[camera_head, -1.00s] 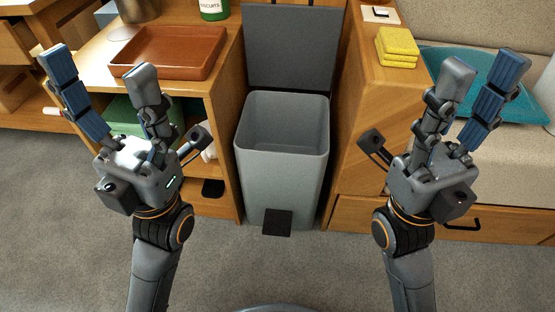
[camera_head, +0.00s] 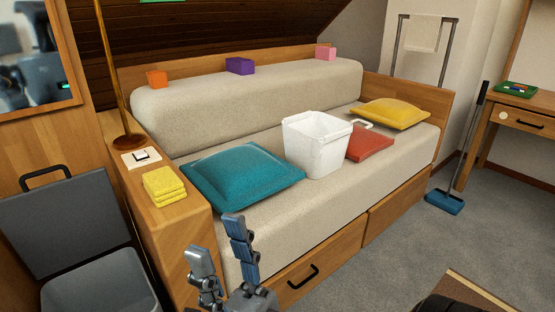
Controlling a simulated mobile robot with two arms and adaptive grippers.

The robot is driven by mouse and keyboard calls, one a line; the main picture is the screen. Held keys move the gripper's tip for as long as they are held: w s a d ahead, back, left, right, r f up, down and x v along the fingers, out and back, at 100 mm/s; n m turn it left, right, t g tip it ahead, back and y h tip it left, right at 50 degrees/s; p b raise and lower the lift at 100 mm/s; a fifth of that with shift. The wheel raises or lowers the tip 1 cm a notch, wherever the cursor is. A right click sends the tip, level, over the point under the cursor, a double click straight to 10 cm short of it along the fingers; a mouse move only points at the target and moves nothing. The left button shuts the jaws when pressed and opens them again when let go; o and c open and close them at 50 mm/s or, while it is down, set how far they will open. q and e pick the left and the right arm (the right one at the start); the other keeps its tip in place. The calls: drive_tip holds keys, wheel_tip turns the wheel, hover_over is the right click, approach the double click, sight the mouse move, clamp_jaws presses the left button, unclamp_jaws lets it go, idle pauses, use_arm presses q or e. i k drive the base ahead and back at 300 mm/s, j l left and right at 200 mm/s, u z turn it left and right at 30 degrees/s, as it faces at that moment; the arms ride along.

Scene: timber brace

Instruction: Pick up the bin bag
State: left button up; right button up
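I cannot make out a bin bag in this view. The grey bin (camera_head: 100,285) stands at the lower left with its dark lid (camera_head: 66,222) raised, and the picture's bottom edge cuts it off. A white square-mouthed container (camera_head: 318,147) stands upright on the sofa; I cannot tell whether a bag is in it. My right gripper (camera_head: 216,235) is at the bottom centre, in front of the sofa, its fingers apart with nothing between them. It is apart from the bin and the container. My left gripper is out of view.
A blue broom (camera_head: 445,201) stands at the right. Carpet (camera_head: 400,245) is free before the sofa.

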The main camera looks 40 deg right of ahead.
sight(316, 143)
drive_tip(key=z, duration=1.65)
drive_tip(key=k+l, duration=0.6)
drive_tip(key=l, duration=0.4)
drive_tip(key=k+l+u, duration=0.15)
drive_tip(key=l, duration=0.65)
drive_tip(key=k+l+u, duration=0.15)
drive_tip(key=l, duration=0.25)
drive_tip(key=i+l, duration=0.15)
drive_tip(key=l, duration=0.3)
drive_tip(key=i+l+u, duration=0.15)
drive_tip(key=l, duration=0.3)
drive_tip(key=i+l, duration=0.1)
drive_tip(key=l, duration=0.4)
drive_tip(key=i+l+u, duration=0.15)
drive_tip(key=l, duration=0.8)
drive_tip(key=i+l+u, duration=0.3)
drive_tip(key=i+l, duration=0.75)
drive_tip(key=i+j, duration=0.15)
drive_tip(key=i, duration=0.25)
drive_tip(key=i+j+u, duration=0.1)
drive_tip(key=i, duration=0.3)
drive_tip(key=i+j, duration=0.2)
drive_tip(key=i, duration=0.2)
